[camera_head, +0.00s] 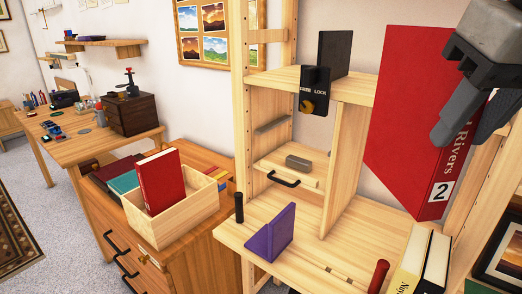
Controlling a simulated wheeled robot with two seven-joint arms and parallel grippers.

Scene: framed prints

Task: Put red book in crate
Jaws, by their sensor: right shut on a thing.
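A large red book (412,110) with "Rivers" and a white "2" label on its spine is at the upper right, close to the camera. My right gripper (461,137) is shut on this book at its spine side; the book hangs above the wooden shelf. The crate (188,221) is an open box of pale wood on the cabinet at the left. Another red book (162,181) stands upright, slightly tilted, in the crate. The crate's floor is hidden. My left gripper is not in view.
A pale wooden shelf unit (243,110) stands between the held book and the crate. A purple book or bookend (270,233) and white-paged books (421,262) are on its lower board. A teal book (124,183) lies beside the crate. A desk (88,140) is behind.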

